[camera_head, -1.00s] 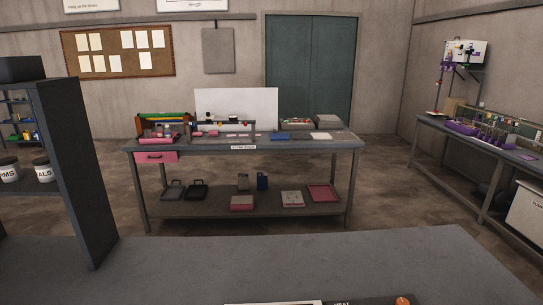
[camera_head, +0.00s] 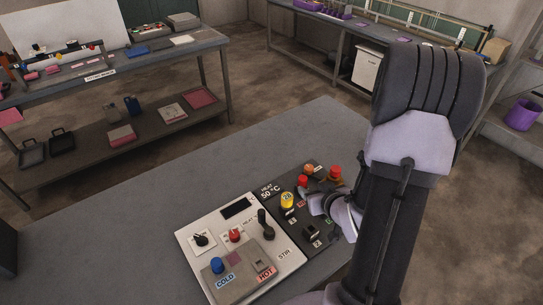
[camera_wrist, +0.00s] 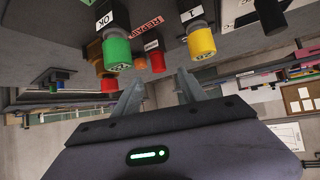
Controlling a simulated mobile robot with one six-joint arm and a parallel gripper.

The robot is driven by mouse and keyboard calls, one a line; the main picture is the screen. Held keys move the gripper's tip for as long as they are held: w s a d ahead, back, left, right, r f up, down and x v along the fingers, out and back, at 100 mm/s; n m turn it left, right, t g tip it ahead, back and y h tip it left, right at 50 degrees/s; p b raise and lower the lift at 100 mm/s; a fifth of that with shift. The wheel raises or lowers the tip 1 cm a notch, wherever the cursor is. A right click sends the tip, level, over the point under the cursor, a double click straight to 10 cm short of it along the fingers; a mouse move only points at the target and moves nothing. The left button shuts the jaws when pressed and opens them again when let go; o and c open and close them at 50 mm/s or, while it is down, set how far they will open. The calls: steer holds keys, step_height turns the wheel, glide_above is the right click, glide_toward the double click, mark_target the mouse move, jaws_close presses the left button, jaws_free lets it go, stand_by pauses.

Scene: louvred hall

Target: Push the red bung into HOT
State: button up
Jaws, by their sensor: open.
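A pale control panel (camera_head: 192,265) lies on the near bench. Its front plate carries a blue bung (camera_head: 217,265) by the COLD label and a grey square recess (camera_head: 259,262) by the HOT label (camera_head: 265,273). A small red piece (camera_head: 235,235) stands on the panel behind the plate; I cannot tell whether it is the red bung or a button. My gripper (camera_wrist: 160,90) is open and empty between its fingers in the wrist view. In the head view it is right of the panel, over the dark button board, partly hidden by my arm.
The dark board (camera_head: 270,188) holds a yellow button (camera_head: 287,200), red buttons (camera_head: 334,174) and an orange one (camera_head: 309,169). A black lever (camera_head: 265,224) rises near HOT. The wrist view shows green (camera_wrist: 117,50) and yellow (camera_wrist: 202,42) buttons close by. The bench's left part is clear.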

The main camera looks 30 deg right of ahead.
mark_target(305, 183)
steer(key=b+x, duration=0.4)
steer(key=x, duration=0.5)
steer(key=shift+d+f, duration=0.2)
steer(key=shift+f, duration=0.05)
steer(key=shift+w+d+f, duration=0.1)
steer(key=shift+w, duration=0.3)
steer(key=shift+b, duration=0.4)
jaws_close()
stand_by(0.6)
